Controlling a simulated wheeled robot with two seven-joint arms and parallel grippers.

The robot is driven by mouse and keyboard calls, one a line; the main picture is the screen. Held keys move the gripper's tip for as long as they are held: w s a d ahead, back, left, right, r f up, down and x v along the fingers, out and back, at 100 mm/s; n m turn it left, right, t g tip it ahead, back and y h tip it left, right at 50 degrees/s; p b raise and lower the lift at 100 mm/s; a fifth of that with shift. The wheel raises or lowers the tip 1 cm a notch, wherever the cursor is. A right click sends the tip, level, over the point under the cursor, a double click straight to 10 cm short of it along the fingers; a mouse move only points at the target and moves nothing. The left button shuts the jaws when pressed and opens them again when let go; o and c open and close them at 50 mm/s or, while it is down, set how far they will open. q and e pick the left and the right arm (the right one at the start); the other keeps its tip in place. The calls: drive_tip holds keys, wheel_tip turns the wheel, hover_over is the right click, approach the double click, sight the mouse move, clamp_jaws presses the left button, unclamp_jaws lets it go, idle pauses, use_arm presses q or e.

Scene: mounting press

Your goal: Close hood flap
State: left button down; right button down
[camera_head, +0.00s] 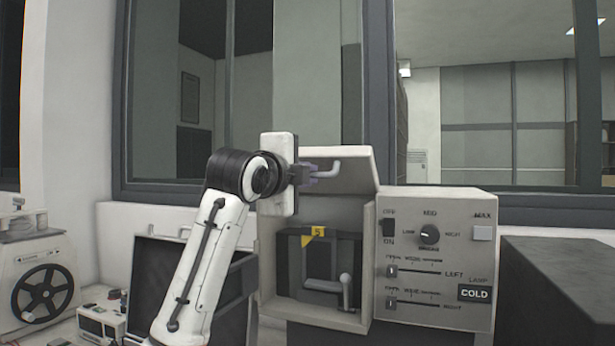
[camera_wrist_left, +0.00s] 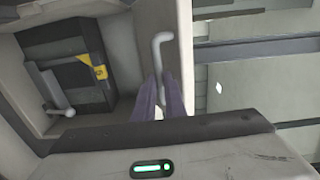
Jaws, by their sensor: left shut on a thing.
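The hood flap (camera_head: 356,174) is a light grey panel at the top of the press housing, tilted up and open over the chamber. Its pale bent handle (camera_head: 327,168) sticks out from the panel. My left gripper (camera_head: 311,175) is shut on the handle, at its left part in the head view. In the left wrist view the purple fingers (camera_wrist_left: 163,92) close around the lower end of the handle (camera_wrist_left: 162,48). Below the flap, the open chamber holds a dark block with a yellow "5" label (camera_head: 318,233) and a grey lever (camera_head: 346,290). My right gripper is not in view.
A control panel (camera_head: 452,275) with a knob, sliders and a "COLD" display joins the housing on the right. A dark open case (camera_head: 228,300) stands behind my left arm. A reel machine (camera_head: 42,280) is at far left, a dark box (camera_head: 560,275) at right.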

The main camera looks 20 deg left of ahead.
use_arm(q)
wheel_tip(320, 180, down, 10)
drive_tip(key=w+t+b, duration=0.1)
drive_tip(key=t+b, duration=0.4)
drive_tip(key=b, duration=0.4)
drive_tip(key=shift+w, duration=0.1)
drive_tip(key=c, duration=1.8)
unclamp_jaws()
